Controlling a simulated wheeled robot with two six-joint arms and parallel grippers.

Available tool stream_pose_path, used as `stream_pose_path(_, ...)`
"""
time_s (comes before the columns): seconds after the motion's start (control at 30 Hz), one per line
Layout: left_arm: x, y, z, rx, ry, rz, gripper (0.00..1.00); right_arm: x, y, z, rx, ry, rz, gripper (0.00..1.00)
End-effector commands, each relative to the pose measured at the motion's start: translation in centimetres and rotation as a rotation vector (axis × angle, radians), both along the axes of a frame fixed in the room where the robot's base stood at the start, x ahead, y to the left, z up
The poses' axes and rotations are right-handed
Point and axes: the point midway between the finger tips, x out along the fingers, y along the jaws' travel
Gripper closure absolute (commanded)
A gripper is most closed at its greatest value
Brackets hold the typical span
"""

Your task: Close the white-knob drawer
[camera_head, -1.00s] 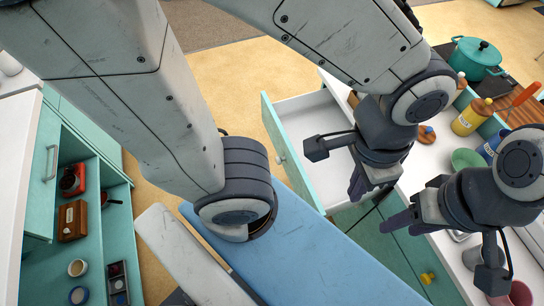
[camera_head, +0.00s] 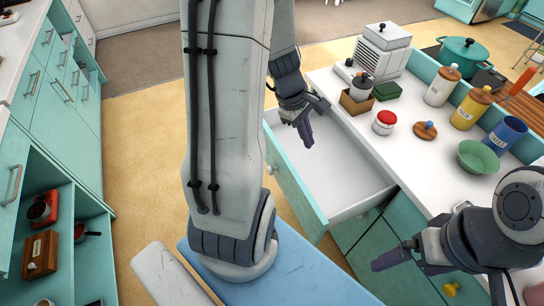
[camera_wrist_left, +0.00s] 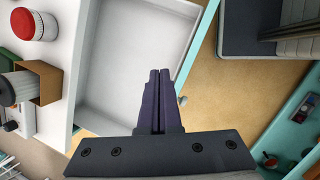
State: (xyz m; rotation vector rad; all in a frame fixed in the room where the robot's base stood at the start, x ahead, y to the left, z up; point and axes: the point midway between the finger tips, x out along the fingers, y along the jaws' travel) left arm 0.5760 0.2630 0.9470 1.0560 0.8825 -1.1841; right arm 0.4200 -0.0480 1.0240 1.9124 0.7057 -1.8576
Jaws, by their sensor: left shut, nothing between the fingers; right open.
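The white-knob drawer (camera_head: 325,165) is pulled out from the teal counter, and its white interior looks empty. Its white knob (camera_head: 270,169) is on the teal front panel; the knob also shows in the left wrist view (camera_wrist_left: 183,100), just right of the fingertips. My left gripper (camera_head: 307,140) is shut and empty, above the drawer near its front. In the left wrist view the shut fingers (camera_wrist_left: 160,74) overlap the drawer's front edge; whether they touch cannot be told. My right gripper (camera_head: 376,265) is open and empty, low in front of the counter near a yellow knob (camera_head: 451,289).
On the counter above stand a wooden box (camera_head: 356,103), a red-lidded jar (camera_head: 385,122), a green bowl (camera_head: 478,156) and several canisters. A teal cabinet (camera_head: 60,215) with open shelves stands at left. Tan floor lies between.

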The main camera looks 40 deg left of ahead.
Motion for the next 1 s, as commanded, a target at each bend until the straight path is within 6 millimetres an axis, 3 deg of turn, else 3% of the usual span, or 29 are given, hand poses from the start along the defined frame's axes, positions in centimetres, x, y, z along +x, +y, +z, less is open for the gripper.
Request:
stream_pose_path(0.03,-0.4,3.4,-3.2,-0.028,0.023,0.188,1.0,0.0,0.0,-2.0,0.0,0.0,0.0,0.0)
stream_pose_path(0.2,-3.1,12.2,-8.5,-0.11,0.068,0.713,1.0,0.0,0.0,-4.5,0.0,0.0,0.0,0.0)
stream_pose_path(0.3,-5.0,15.5,-10.7,-0.145,0.084,0.923,1.0,0.0,0.0,-5.4,0.0,0.0,0.001,0.0)
stream_pose_path(0.4,-6.4,17.4,-11.9,-0.167,0.092,1.053,1.0,0.0,0.0,-5.8,0.0,0.0,0.001,0.0)
stream_pose_path(0.67,-6.5,18.0,-14.4,-0.181,0.099,1.12,1.0,0.0,0.0,-6.8,0.0,0.0,0.001,0.0)
stream_pose_path(1.0,-4.0,16.9,-21.3,-0.179,0.099,1.116,1.0,0.0,0.0,-10.0,0.0,0.0,0.001,0.0)
